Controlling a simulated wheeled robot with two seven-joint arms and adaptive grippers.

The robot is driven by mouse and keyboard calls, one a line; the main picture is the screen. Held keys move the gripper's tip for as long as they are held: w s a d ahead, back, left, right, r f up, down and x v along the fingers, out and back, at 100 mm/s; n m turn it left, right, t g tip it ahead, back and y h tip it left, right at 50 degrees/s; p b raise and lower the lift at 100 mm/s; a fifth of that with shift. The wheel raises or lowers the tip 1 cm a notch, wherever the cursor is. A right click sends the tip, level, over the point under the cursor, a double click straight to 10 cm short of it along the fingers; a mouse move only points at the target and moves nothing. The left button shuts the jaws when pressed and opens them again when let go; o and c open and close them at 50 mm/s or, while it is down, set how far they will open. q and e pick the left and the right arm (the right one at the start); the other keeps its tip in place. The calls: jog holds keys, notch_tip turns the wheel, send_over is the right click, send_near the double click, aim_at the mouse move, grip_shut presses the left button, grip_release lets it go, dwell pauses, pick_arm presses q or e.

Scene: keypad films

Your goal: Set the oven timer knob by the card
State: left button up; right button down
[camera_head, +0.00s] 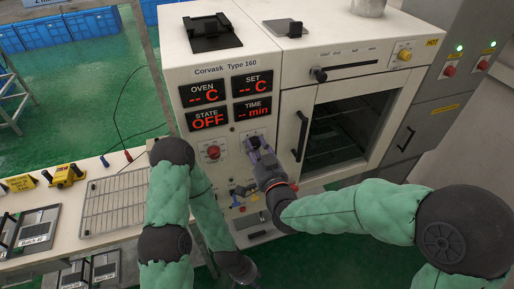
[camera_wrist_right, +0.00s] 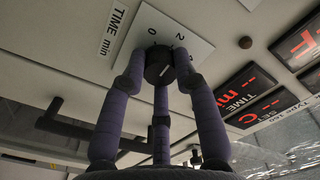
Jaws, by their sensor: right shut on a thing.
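The timer knob (camera_wrist_right: 159,68) is dark and round. It sits on a white dial plate (camera_wrist_right: 181,30) labelled "TIME min", with a "0" and a "2" readable. My right gripper (camera_wrist_right: 158,75) has its purple fingers closed around the knob; in the head view the right gripper (camera_head: 258,150) is at the oven's front panel. The oven (camera_head: 235,52) shows OVEN "-- C", SET "-- C", STATE "OFF" and TIME "-- min" (camera_head: 252,108).
A red button (camera_head: 213,152) is left of the knob. A wire rack (camera_head: 115,203) lies on the table (camera_head: 85,172). A yellow block (camera_head: 66,174) stands behind the card. The oven door handle (camera_head: 300,137) is close to the right of my right gripper.

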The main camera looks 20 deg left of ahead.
jog(key=shift+f+m+b, duration=0.1)
jog(key=shift+m+b, duration=0.4)
jog(key=shift+b, duration=0.3)
jog(key=c, duration=1)
grip_release()
jog(key=shift+o, duration=0.2)
jog(key=v, duration=1.2)
